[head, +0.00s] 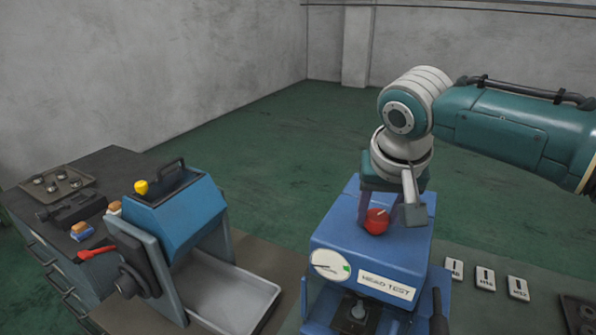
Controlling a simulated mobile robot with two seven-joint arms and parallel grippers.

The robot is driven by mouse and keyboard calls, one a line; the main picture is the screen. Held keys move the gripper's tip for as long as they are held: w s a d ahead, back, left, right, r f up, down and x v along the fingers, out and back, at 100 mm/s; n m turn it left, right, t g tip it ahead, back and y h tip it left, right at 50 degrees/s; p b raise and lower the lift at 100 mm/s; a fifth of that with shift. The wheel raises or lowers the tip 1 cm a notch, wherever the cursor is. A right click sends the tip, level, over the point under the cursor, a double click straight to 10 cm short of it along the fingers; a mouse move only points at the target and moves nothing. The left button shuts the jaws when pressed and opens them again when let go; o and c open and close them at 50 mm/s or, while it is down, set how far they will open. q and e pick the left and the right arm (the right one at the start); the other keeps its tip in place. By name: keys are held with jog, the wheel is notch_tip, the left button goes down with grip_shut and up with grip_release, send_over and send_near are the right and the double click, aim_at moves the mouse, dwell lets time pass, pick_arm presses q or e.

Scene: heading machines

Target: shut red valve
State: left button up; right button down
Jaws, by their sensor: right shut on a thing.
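The red valve (376,222) is a round red knob on top of the blue machine labelled "HEAD TEST" (400,257). My right gripper (378,215) points down from above, with its fingers around the red valve and shut on it. The fingers and wrist hide part of the valve. A round gauge (330,265) with a white face and a green zone is on the machine's front, left of the label. My left gripper is not in view.
A blue and grey machine (180,215) with a yellow knob and a grey tray (235,292) stands left. A dark cabinet (75,260) at far left holds a red-handled tool (97,252) and small parts. White labelled plates (485,278) lie right. Green floor behind is clear.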

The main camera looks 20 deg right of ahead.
jog(key=shift+a+m+h, duration=0.1)
jog(key=shift+m+h, duration=0.2)
jog(key=shift+m, duration=0.7)
jog(key=shift+w+m+g+h, duration=0.1)
jog(key=shift+m+g+h, duration=0.3)
jog(key=shift+m, duration=0.5)
jog(key=m, duration=0.1)
jog(key=m+g+b, duration=0.1)
jog(key=shift+w+a+f+m, duration=0.1)
jog(key=shift+f+m, duration=0.05)
jog(key=shift+m, duration=0.25)
jog(key=m+g+b, duration=0.1)
jog(key=m+b, duration=0.1)
jog(key=b, duration=0.1)
jog(key=m+g+b, duration=0.1)
jog(key=m+b, duration=0.2)
jog(key=b, duration=0.1)
jog(key=shift+w+f+h, duration=0.1)
jog(key=shift+h, duration=0.3)
jog(key=shift+r+m+b, duration=0.25)
jog(key=shift+m+b, duration=0.45)
jog(key=shift+b, duration=0.3)
jog(key=shift+c, duration=1.7)
grip_release()
